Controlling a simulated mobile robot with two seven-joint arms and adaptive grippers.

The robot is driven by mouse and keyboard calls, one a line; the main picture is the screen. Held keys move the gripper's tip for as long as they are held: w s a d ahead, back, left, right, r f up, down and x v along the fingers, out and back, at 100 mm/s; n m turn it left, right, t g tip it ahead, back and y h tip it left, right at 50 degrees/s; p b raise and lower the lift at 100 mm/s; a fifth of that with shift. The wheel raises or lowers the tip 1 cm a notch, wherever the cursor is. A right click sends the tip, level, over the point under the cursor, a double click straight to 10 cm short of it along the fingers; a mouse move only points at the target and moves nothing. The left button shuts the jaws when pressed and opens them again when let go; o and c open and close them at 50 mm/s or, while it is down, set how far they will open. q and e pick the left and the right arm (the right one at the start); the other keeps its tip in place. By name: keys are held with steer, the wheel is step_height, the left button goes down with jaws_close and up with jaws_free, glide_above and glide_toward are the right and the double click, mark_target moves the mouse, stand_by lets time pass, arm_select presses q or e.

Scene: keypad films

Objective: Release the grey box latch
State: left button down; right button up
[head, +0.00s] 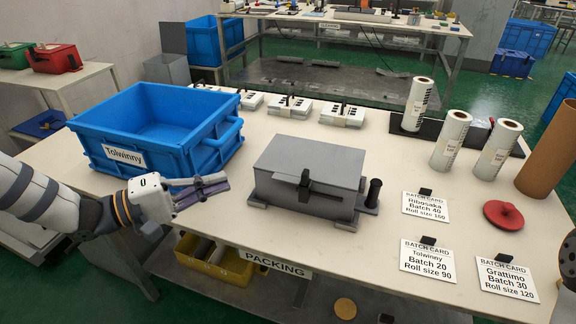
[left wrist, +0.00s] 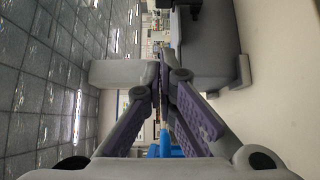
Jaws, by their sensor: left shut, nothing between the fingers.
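The grey box (head: 308,172) stands shut on the table, its lid down. Its dark latch (head: 304,186) is on the front face and hangs over the lid's front edge. A black upright handle (head: 374,192) stands at the box's right side. My left gripper (head: 224,184) is shut and empty, to the left of the box and apart from it, in front of the blue crate.
The blue crate (head: 112,154) labelled Tolwinny stands at the left. White stacks (head: 343,116) line the back. Film rolls (head: 450,140), a red disc (head: 503,215) and batch cards (head: 427,258) are at the right. The table in front of the box is clear.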

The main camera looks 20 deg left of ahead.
mark_target(306, 179)
arm_select(q)
steer(key=s+d+b+x, duration=0.1)
steer(key=s+d+x, duration=0.1)
steer(key=x, duration=1)
steer(key=shift+d+b, duration=0.2)
steer(key=shift+b, duration=0.1)
arm_select(e)
steer(key=shift+s+a+f+g, duration=0.15)
steer(key=shift+s+f+g, duration=0.25)
steer(key=shift+s+f, duration=0.6)
steer(key=shift+s+r, duration=0.1)
arm_select(q)
steer(key=d, duration=0.4)
steer(key=shift+d, duration=0.5)
arm_select(e)
steer(key=shift+d, duration=0.65)
